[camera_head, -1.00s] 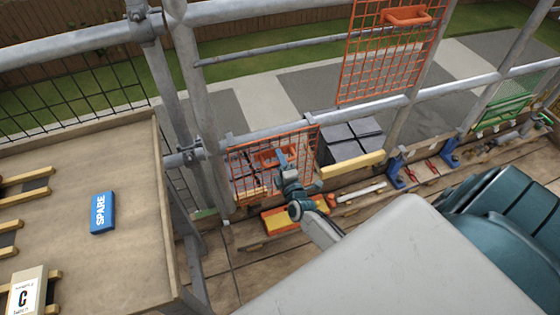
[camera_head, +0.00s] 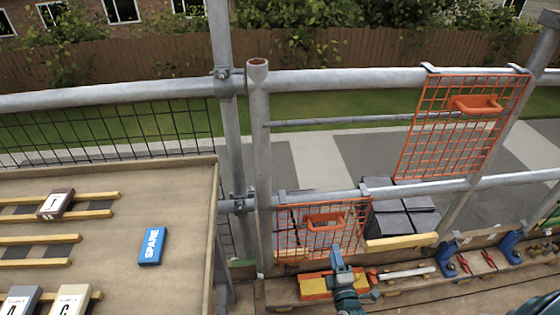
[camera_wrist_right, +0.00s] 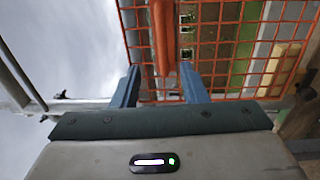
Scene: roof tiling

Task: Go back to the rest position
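My right gripper (camera_head: 337,250) is at the lower edge of the head view, in front of the lower orange mesh panel (camera_head: 345,240) with its orange handle (camera_head: 324,220). In the right wrist view, the two blue fingers (camera_wrist_right: 159,68) stand apart. An orange bar (camera_wrist_right: 161,35), which looks like a handle, shows beyond and between the fingertips, with a gap beside the left finger. I cannot tell how far off it is. My left gripper is not in view.
Scaffold rails and posts (camera_head: 259,160) stand ahead. An upper orange mesh panel (camera_head: 450,140) hangs at the right. A board (camera_head: 180,205) at the left bears a blue SPARE block (camera_head: 152,246). Dark tiles (camera_head: 405,222) lie behind the rail. A yellow-orange box (camera_head: 313,286) is near my right gripper.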

